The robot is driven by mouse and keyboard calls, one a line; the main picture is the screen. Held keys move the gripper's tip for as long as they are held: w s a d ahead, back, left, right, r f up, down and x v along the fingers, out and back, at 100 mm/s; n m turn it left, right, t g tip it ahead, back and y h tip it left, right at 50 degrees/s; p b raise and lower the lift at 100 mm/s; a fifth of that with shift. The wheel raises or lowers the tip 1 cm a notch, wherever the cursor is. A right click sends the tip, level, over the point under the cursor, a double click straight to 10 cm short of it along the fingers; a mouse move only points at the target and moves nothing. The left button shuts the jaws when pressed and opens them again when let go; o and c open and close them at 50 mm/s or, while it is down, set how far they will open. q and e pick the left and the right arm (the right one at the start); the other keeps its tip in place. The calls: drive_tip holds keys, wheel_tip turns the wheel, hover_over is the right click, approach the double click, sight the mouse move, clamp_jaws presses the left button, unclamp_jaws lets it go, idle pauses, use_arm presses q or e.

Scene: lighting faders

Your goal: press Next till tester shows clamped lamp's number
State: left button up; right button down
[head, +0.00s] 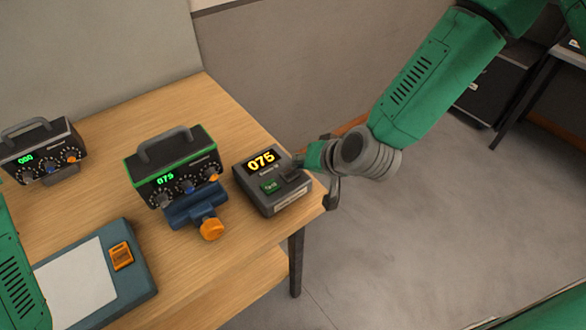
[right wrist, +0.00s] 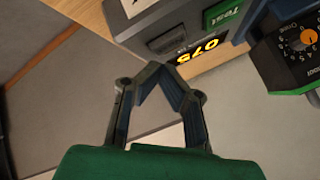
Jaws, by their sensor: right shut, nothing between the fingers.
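The tester (head: 284,202) is a grey box at the table's right edge, its yellow display reading 075. It has a green Test button (head: 269,187) and a dark button beside it, which also shows in the right wrist view (right wrist: 166,40). The clamped lamp unit (head: 170,172) has a green frame and sits in a blue clamp (head: 193,208) with an orange knob. Its small green digits look like 075 or 079. My right gripper (head: 298,166) is shut and empty at the tester's dark-button side; its tips show near that button (right wrist: 167,72). Contact cannot be told. My left gripper is out of view.
Another lamp unit (head: 42,150) with green digits, perhaps 000, stands at the far left. A blue-grey panel (head: 139,279) with a white sheet and an orange switch lies at the front left. The wooden table (head: 190,105) is clear behind the tester.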

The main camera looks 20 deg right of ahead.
sight(298, 173)
drive_tip(key=shift+a+r, duration=0.2)
drive_tip(key=shift+a, duration=0.45)
drive_tip(key=shift+a+r, duration=0.15)
drive_tip(key=shift+r+p, duration=0.35)
drive_tip(key=shift+p, duration=0.05)
drive_tip(key=r+p, duration=0.1)
drive_tip(key=r, duration=0.1)
drive_tip(key=d+r+p, duration=0.1)
drive_tip(key=r+p, duration=0.1)
drive_tip(key=shift+d, duration=0.15)
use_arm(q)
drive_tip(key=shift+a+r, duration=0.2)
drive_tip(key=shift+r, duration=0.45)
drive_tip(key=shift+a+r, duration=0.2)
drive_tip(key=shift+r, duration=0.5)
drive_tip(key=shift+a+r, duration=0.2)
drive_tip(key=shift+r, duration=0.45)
use_arm(e)
drive_tip(key=shift+a, duration=0.55)
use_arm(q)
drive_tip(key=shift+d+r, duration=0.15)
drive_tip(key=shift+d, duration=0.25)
use_arm(e)
drive_tip(key=shift+d, duration=0.45)
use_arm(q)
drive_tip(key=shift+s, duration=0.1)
use_arm(e)
drive_tip(key=shift+s+f, duration=0.1)
